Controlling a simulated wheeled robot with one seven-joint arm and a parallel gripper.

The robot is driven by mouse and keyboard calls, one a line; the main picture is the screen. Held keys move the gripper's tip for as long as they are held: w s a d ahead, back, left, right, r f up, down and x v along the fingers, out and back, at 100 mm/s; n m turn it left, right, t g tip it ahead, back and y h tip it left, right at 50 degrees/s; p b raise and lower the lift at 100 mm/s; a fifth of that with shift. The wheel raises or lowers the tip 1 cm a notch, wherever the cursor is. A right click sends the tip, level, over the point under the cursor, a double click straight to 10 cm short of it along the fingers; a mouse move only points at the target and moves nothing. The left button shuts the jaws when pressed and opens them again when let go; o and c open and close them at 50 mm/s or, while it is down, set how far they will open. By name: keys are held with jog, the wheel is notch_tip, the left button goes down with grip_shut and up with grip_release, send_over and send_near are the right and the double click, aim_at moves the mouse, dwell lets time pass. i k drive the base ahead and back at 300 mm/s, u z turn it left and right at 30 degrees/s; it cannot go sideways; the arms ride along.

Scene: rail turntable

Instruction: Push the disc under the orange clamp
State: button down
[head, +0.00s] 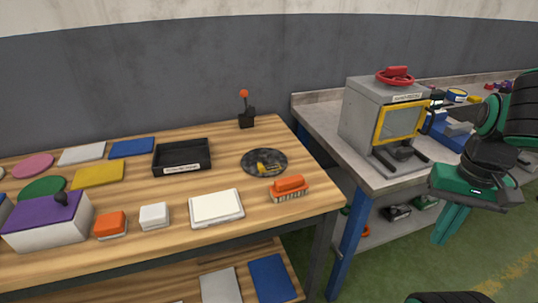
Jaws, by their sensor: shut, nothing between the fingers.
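A dark grey, speckled round disc (250,160) lies flat on the wooden bench, with a small yellow item (267,169) on top of it. A black block with an upright lever and an orange ball (246,110) stands behind the disc near the bench's back edge; it looks like the orange clamp. The disc is in front of it and apart from it. My gripper (450,228) points down at the right, in front of the grey bench, well away from the disc. Its green fingers are together and hold nothing.
An orange brush (289,188) lies just in front of the disc. A black tray (182,157) is left of it, and a white box (216,207) front left. A grey machine with a yellow-framed window (404,122) stands on the grey bench (315,108). Coloured plates fill the left side.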

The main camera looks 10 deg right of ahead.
aim_at(267, 156)
jog(key=z, duration=0.05)
jog(key=i, duration=0.5)
jog(key=u, duration=0.9)
